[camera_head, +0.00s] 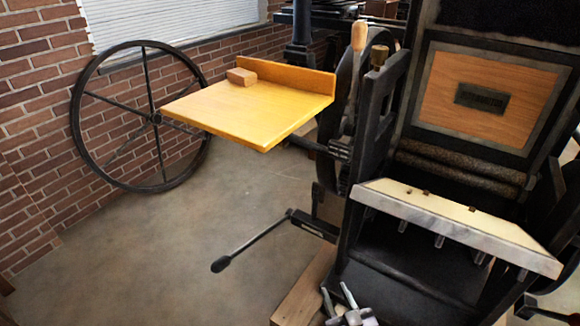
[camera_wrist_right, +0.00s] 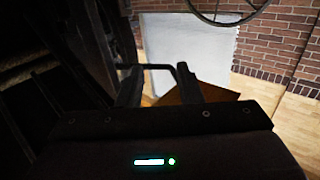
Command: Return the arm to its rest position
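My right gripper (camera_head: 338,290) is at the bottom edge of the head view, low in front of the black hand press (camera_head: 365,180). Its two fingers are apart with nothing held between them. In the right wrist view, the gripper (camera_wrist_right: 158,72) also shows its fingers spread, with a thin dark bar visible across the gap; I cannot tell how far beyond the fingers it lies. The rest of my right arm is out of the head view. My left gripper is not in view.
A crank handle (camera_head: 250,240) sticks out left from the press. A yellow wooden table (camera_head: 250,110) bears a small wooden block (camera_head: 241,76). A slanted pale board (camera_head: 450,215) lies across the press. A large spoked wheel (camera_head: 157,118) stands by the brick wall. The floor at left is clear.

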